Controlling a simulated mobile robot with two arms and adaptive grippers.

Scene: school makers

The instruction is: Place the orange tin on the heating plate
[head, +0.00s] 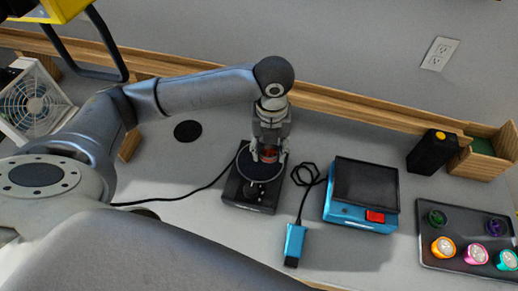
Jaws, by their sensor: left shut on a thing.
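The heating plate (248,192) is a black device with a round dark top, standing on the bench in the middle of the head view. My left gripper (268,158) is directly over its round top, pointing down. It is shut on a small orange-red tin (269,153), which is mostly hidden between the fingers. The tin is at or just above the far part of the round top; I cannot tell whether it touches. My right gripper is not in view.
A blue box with a dark screen (365,186) and a blue handheld tool (295,241) stand to the right. A tray (429,255) of several coloured tins is at far right. A black disc (188,131) lies behind left. A cable (185,197) runs left from the plate.

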